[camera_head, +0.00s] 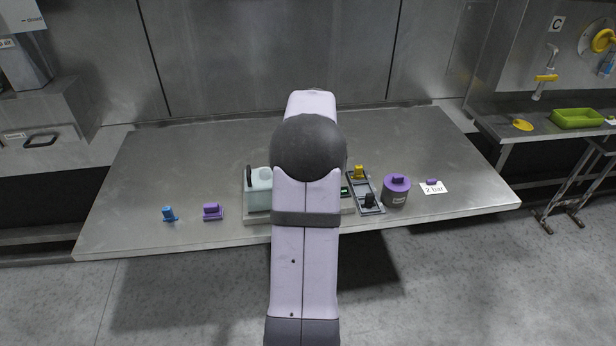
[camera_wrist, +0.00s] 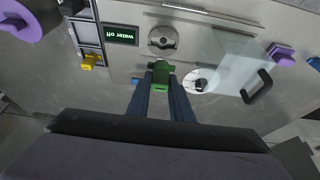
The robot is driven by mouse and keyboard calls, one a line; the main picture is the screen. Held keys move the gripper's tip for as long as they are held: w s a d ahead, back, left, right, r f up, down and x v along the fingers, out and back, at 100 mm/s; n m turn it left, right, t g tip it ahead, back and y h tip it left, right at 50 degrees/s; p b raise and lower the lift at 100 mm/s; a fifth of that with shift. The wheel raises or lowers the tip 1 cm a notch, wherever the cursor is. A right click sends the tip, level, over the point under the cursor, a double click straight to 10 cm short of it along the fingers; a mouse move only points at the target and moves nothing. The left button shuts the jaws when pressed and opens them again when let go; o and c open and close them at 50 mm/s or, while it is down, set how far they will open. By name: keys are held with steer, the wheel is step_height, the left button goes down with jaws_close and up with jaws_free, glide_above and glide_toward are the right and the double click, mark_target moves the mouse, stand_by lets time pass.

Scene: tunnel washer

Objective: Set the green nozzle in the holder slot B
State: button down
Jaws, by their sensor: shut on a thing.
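The green nozzle (camera_wrist: 162,76) is between the fingertips of my gripper (camera_wrist: 162,90) in the wrist view, with the jaws shut on it. Below it lies a grey washer unit with a round metal fitting and a display reading "water off". The slotted holder (camera_wrist: 88,34) is to the left of the nozzle in the wrist view and apart from it. A yellow nozzle (camera_wrist: 91,61) is in one end slot; the middle slot looks empty. In the head view the holder (camera_head: 364,189) also carries a black nozzle (camera_head: 369,201) at its front end. No slot letters are readable. My arm hides the gripper there.
A grey canister with a purple top (camera_head: 396,190) stands right of the holder, near a "2 bar" card (camera_head: 434,187). A pale tank (camera_head: 259,189) is left of my arm. Purple (camera_head: 212,211) and blue (camera_head: 168,214) pieces stand farther left. The table's back is clear.

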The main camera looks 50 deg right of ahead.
steer(key=shift+r, duration=0.65)
steer(key=shift+s+d+f+m, duration=0.1)
steer(key=shift+s+d+m, duration=0.2)
steer(key=shift+d, duration=0.15)
steer(key=s+d+f+m+g+h+p, duration=0.1)
steer(key=s+d+f+m+g+p, duration=0.3)
steer(key=s+d+m, duration=0.6)
steer(key=d+f+m+p, duration=0.1)
steer(key=d, duration=0.2)
steer(key=shift+s+d+f+p, duration=0.15)
steer(key=shift+s+p, duration=0.2)
steer(key=shift+p, duration=0.05)
steer(key=shift+f, duration=0.1)
steer(key=shift+f+b, duration=1.5)
steer(key=shift+f, duration=0.7)
steer(key=shift+f+b, duration=0.15)
steer(key=shift+b, duration=0.15)
